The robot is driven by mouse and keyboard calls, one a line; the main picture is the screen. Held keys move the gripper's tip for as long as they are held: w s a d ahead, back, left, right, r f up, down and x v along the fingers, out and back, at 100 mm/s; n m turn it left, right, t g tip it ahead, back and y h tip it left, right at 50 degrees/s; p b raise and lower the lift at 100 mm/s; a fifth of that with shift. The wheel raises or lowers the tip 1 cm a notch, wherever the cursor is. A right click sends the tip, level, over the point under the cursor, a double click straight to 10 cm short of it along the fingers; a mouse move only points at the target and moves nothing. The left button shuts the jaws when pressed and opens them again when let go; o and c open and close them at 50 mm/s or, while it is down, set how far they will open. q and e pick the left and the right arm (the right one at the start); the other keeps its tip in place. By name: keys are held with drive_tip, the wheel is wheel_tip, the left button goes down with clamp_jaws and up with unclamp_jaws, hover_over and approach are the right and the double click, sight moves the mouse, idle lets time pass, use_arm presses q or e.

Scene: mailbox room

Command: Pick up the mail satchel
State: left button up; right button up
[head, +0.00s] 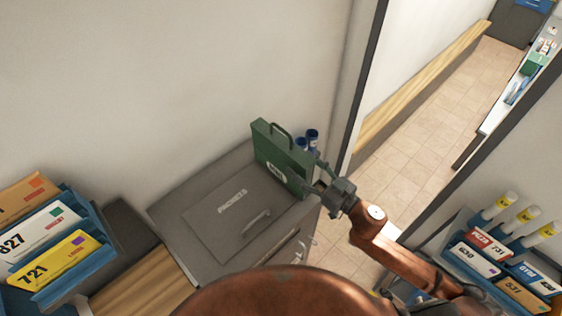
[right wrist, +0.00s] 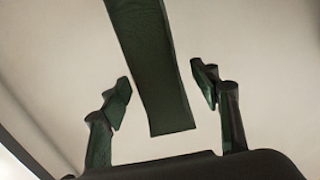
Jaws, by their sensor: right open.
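The mail satchel (head: 272,153) is a dark green upright case with a handle on top and a pale label. It stands on the grey parcel cabinet (head: 190,205), near the wall. My right gripper (head: 317,178) is open at the satchel's right end. In the right wrist view, a narrow green face of the satchel (right wrist: 155,75) lies between the two spread fingers, with a gap on each side. I cannot tell how far it reaches between them. My left gripper is out of view.
Blue cylinders (head: 311,138) stand just behind the satchel, close to my right gripper. A door frame (head: 362,90) rises to the right. Blue trays of numbered mail stand at the left (head: 55,270) and right (head: 490,262). The cabinet top left of the satchel is clear.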

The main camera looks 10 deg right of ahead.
sight(286, 154)
drive_tip(key=shift+w+a+r, duration=0.2)
drive_tip(key=shift+w+a, duration=0.05)
drive_tip(key=shift+w, duration=0.1)
drive_tip(key=p+x, duration=0.2)
drive_tip(key=x, duration=0.3)
drive_tip(key=shift+w+a+f, duration=0.15)
drive_tip(key=shift+a+f, duration=0.05)
drive_tip(key=shift+w+a+f, duration=0.2)
drive_tip(key=shift+w+a, duration=0.15)
drive_tip(key=shift+w, duration=0.1)
drive_tip(key=shift+c, duration=0.6)
drive_tip(key=shift+c, duration=0.8)
clamp_jaws()
drive_tip(key=shift+r, duration=0.15)
